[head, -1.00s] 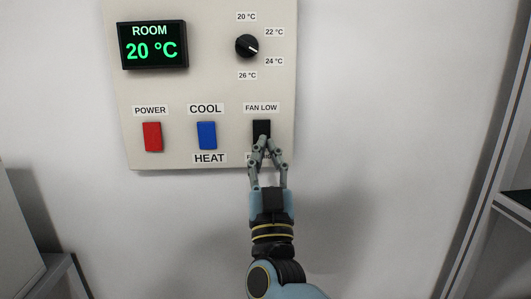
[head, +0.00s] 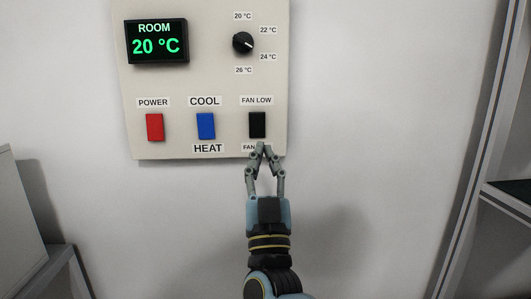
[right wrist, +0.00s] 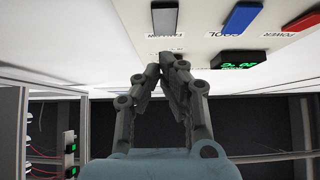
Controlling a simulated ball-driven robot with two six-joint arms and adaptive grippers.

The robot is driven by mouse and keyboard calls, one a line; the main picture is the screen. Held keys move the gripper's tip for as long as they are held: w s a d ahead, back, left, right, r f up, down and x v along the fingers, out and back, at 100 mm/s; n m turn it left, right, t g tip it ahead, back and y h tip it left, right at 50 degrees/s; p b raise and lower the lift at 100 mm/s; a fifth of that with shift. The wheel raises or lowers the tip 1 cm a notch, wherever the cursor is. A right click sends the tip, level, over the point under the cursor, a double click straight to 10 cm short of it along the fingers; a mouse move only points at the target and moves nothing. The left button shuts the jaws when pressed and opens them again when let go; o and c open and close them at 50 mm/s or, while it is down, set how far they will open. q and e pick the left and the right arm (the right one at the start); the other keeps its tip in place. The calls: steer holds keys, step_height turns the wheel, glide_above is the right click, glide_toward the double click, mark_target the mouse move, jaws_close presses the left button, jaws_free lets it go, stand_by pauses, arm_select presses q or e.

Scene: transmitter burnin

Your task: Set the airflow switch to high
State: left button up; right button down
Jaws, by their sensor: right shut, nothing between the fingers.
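The black fan switch (head: 257,125) is the rightmost of three rockers on the pale wall panel, under a label reading FAN LOW. Which end is pressed in, I cannot tell. The label below it (head: 248,147) shows only "FAN"; my fingers cover the rest. My right gripper (head: 262,146) is shut and empty, fingertips just below the switch in the head view, over the panel's lower edge. In the right wrist view the switch (right wrist: 165,17) appears grey, beyond the closed fingertips (right wrist: 168,62), with a visible gap between. My left gripper is not in view.
The blue COOL/HEAT rocker (head: 206,126) and red POWER rocker (head: 155,127) are to the left. Above are the temperature knob (head: 243,42) and a display (head: 157,41) reading 20 °C. The wall right of the panel is clear; a rack (head: 510,195) stands at far right.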

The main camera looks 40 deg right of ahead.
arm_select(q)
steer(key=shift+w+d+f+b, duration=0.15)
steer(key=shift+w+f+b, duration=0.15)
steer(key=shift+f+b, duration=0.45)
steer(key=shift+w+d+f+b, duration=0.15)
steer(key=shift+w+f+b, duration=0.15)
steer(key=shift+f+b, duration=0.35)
arm_select(e)
steer(key=s+a+f, duration=0.2)
steer(key=s+f, duration=0.1)
steer(key=f, duration=0.4)
steer(key=shift+s+a, duration=0.25)
steer(key=shift+s, duration=0.05)
